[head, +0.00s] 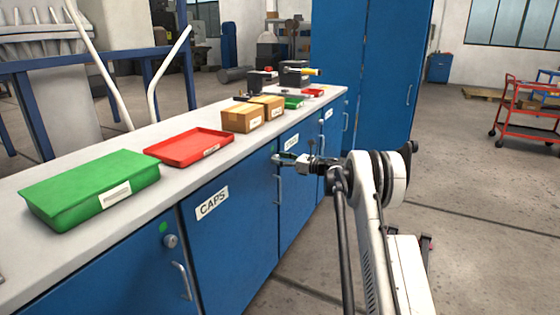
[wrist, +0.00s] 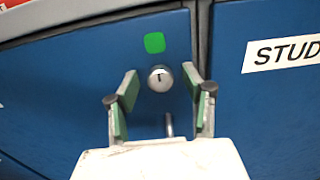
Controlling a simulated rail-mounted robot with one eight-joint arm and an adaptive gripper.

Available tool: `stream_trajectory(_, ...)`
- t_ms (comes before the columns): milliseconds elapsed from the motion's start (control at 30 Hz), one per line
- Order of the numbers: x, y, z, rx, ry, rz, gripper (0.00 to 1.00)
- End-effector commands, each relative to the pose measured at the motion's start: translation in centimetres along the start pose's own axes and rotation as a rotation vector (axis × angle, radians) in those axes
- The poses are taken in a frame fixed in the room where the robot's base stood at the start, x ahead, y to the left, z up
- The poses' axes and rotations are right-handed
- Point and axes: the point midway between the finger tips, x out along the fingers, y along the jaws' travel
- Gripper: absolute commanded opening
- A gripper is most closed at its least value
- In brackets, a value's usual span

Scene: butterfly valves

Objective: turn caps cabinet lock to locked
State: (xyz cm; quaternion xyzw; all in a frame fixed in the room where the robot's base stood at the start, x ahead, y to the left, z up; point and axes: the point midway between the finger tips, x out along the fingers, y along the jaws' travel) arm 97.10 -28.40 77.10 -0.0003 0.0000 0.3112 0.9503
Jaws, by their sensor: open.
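The caps cabinet door (head: 235,240) is blue with a white CAPS label (head: 212,202). Its lock (wrist: 160,78) is a round silver cylinder with a dark slot that looks roughly upright, below a green square (wrist: 154,43). My gripper (wrist: 160,90) is open, its two green-padded fingers on either side of the lock in the picture, apart from it. I cannot tell how near the tips are to the door. In the head view my gripper (head: 280,158) is at the door's upper right, above the door handle (head: 278,188), and largely hides the lock there.
A neighbouring door with a STUD label (wrist: 284,52) is to the right. Another lock (head: 170,241) and handle (head: 181,280) are on the door at left. The worktop (head: 105,245) holds a green bin (head: 75,190), a red tray (head: 190,146) and cardboard boxes (head: 242,118). The floor at right is mostly clear.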

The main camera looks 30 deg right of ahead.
Motion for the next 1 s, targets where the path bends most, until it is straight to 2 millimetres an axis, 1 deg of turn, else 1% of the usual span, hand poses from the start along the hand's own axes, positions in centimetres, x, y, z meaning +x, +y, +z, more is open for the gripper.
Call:
stream_trajectory(167,0.01,0.00,0.03,0.000,0.000,0.000,0.45)
stream_trajectory(200,0.01,0.01,0.03,0.000,0.000,0.000,0.42)
stream_trajectory(500,-0.01,0.01,0.02,0.000,0.000,0.000,0.02)
stream_trajectory(533,-0.01,0.01,0.02,0.000,0.000,0.000,0.00)
stream_trajectory(767,-0.01,0.01,0.03,0.021,0.000,0.000,0.00)
stream_trajectory(1000,0.01,-0.04,0.04,0.132,0.000,0.000,0.00)
